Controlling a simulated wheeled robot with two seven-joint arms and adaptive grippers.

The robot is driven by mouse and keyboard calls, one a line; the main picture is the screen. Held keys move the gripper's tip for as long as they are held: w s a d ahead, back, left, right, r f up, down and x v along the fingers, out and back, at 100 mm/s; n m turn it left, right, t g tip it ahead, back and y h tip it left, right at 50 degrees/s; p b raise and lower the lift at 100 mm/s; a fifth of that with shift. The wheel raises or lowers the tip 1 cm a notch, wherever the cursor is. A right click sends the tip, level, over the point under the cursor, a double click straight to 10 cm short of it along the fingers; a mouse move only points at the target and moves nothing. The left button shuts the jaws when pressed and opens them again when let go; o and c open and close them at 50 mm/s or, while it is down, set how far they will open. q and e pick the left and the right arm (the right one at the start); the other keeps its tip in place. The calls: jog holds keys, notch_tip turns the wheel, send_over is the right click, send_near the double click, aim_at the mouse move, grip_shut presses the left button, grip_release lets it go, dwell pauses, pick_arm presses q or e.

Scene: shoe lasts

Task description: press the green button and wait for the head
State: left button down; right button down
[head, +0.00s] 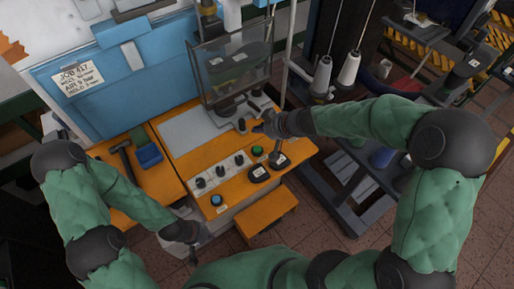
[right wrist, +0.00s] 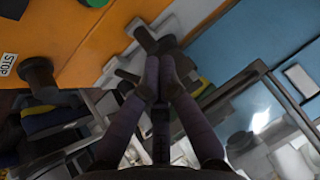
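The green button (head: 257,151) sits on the orange control panel (head: 222,187), right of a row of dark knobs. Part of a green round shape (right wrist: 97,3) shows at the top edge of the right wrist view. My right gripper (head: 260,127) is above the panel's back right, behind the button and apart from it. In the right wrist view its fingers (right wrist: 160,68) meet at the tips, beside a grey T-shaped fitting (right wrist: 157,42). The machine's head (head: 236,58) is partly seen behind a clear guard. My left gripper (head: 194,250) hangs low in front of the panel; its fingers are unclear.
A blue button (head: 216,200) is at the panel's front left. A hammer (head: 124,160) and a blue tray (head: 147,153) lie on the left. An orange step (head: 268,215) juts out in front. Thread cones (head: 349,67) and a dark cart stand on the right.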

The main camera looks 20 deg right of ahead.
jog(key=b, duration=0.5)
send_over(259, 150)
notch_tip(259, 150, down, 7)
jog(key=shift+w+f, duration=0.1)
jog(key=shift+f+b, duration=0.6)
jog(key=shift+b, duration=0.2)
dwell(0.6)
jog(key=shift+f+b, duration=0.4)
jog(key=shift+b, duration=0.3)
jog(key=shift+f+b, duration=0.5)
jog(key=shift+b, duration=0.2)
dwell(0.7)
jog(key=shift+r, duration=0.2)
jog(key=shift+r+p, duration=0.6)
jog(key=shift+r, duration=0.15)
